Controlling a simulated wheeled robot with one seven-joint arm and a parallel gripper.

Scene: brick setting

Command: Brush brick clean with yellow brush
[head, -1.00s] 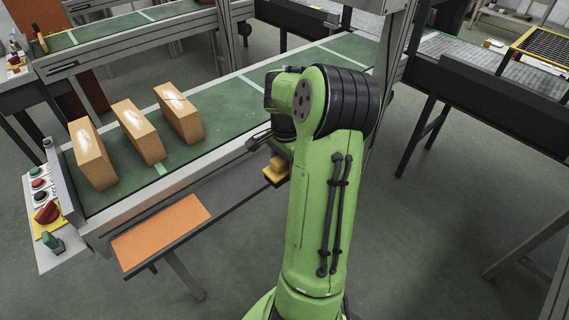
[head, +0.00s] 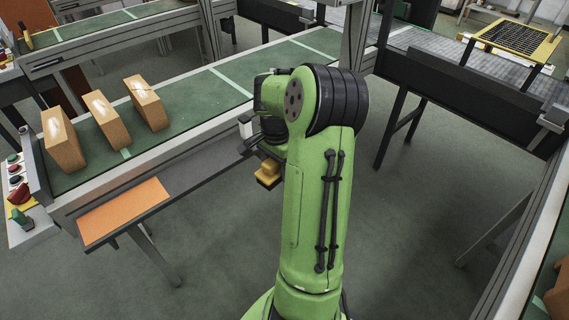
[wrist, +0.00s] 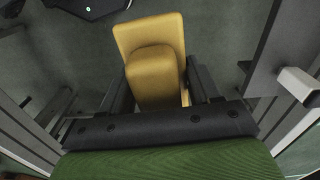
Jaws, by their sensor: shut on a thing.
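Three tan bricks stand upright on the green conveyor at the left of the head view: a left one (head: 64,142), a middle one (head: 107,121) and a right one (head: 147,104). Pale, whitish patches show on the left and middle ones; the right one has a dark line on top. My gripper (head: 265,163) is shut on the yellow brush (head: 267,175), off the conveyor's front side and well right of the bricks. In the wrist view the yellow brush (wrist: 152,35) sits between the two dark fingers of my gripper (wrist: 158,85). Its bristles are not visible.
The conveyor (head: 190,105) has a metal front rail. An orange panel (head: 122,210) sits on a ledge before it. Control buttons (head: 18,195) are at its left end. A dark roller conveyor (head: 460,85) stands at the right. Open floor (head: 400,230) lies between.

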